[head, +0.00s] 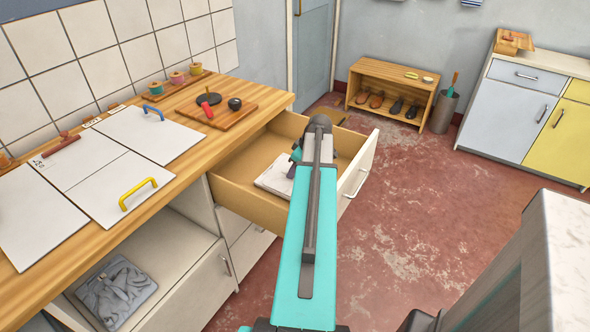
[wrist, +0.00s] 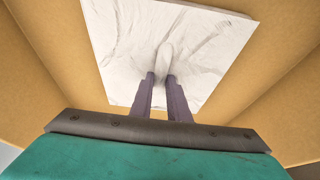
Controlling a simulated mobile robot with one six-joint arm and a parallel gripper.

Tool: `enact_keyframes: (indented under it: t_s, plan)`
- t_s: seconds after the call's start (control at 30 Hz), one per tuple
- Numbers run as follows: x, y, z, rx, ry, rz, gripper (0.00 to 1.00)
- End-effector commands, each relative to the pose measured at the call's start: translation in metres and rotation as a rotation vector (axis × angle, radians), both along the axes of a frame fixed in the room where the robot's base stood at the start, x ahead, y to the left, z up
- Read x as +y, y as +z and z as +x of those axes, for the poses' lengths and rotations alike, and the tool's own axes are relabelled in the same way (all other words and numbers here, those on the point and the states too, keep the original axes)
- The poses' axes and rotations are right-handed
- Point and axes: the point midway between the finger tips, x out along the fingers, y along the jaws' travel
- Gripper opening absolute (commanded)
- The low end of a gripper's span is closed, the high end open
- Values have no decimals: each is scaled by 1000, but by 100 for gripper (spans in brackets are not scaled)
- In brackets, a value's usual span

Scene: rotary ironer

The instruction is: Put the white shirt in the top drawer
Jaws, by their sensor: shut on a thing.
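The white shirt (head: 273,178) is a flat folded square inside the open top drawer (head: 235,200). In the wrist view the shirt (wrist: 120,50) lies between the drawer's tan walls (wrist: 50,50), with a small ridge of cloth pinched up near its middle. My gripper (wrist: 161,76) is shut on that ridge, its two dark fingers pointing down onto the shirt. In the head view my arm hides the right part of the shirt and some of the drawer. I cannot tell whether the shirt rests fully on the drawer bottom.
A lower compartment (head: 190,300) at the left stands open with a folded grey garment (head: 115,290) in it.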

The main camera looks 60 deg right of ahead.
Motion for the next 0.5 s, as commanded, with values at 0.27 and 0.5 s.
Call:
enact_keyframes:
  t_s: [0.27, 0.5]
  plan:
    - [0, -1, 0, 0, 0, 0, 0]
    - [0, -3, 1, 0, 1, 1, 34]
